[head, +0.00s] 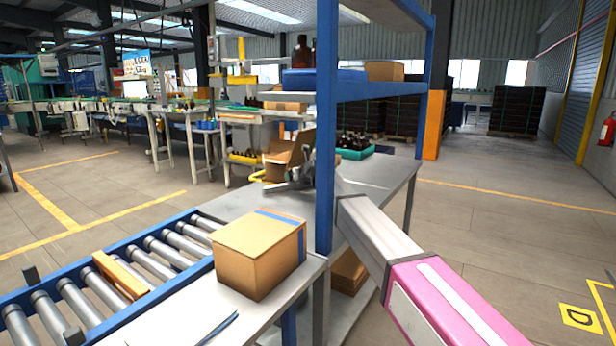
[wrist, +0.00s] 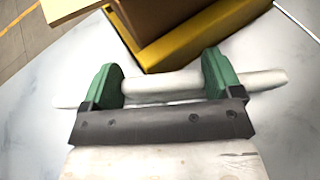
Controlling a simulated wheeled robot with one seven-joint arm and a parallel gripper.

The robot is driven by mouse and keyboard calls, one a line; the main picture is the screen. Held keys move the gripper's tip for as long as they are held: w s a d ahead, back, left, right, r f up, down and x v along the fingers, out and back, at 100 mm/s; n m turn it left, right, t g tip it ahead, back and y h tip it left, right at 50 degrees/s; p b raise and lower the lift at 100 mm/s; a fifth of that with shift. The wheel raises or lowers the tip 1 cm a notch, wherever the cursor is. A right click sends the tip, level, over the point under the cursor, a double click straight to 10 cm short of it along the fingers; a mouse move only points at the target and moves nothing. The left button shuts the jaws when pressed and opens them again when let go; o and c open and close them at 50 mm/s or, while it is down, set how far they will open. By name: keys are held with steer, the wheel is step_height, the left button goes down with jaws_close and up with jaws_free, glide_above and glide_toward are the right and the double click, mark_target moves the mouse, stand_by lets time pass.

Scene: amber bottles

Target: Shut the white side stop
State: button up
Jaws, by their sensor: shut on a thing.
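The white side stop (wrist: 163,88) shows in the wrist view as a pale bar lying across the picture, with its ends reaching past both of my fingers. My gripper (wrist: 162,78) has green fingers, one on each side of the bar's thicker middle part, and is shut on it. Just beyond the bar is a yellow frame (wrist: 205,35) with brown cardboard at it. In the head view my gripper is small and partly behind the blue shelf post, beside an open cardboard box (head: 285,160); I cannot make out the stop there.
A blue shelf post (head: 326,130) stands close in front of the work table (head: 375,175). A closed cardboard box (head: 259,252) sits at the near end, beside a roller conveyor (head: 165,250). A green crate of dark bottles (head: 354,153) stands behind the post.

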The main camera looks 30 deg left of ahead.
stand_by(0.6)
steer(key=o, duration=1.1)
steer(key=shift+d, duration=0.1)
steer(key=v, duration=1)
steer(key=shift+s+d+r, duration=0.15)
steer(key=shift+s, duration=0.2)
steer(key=shift+c, duration=0.3)
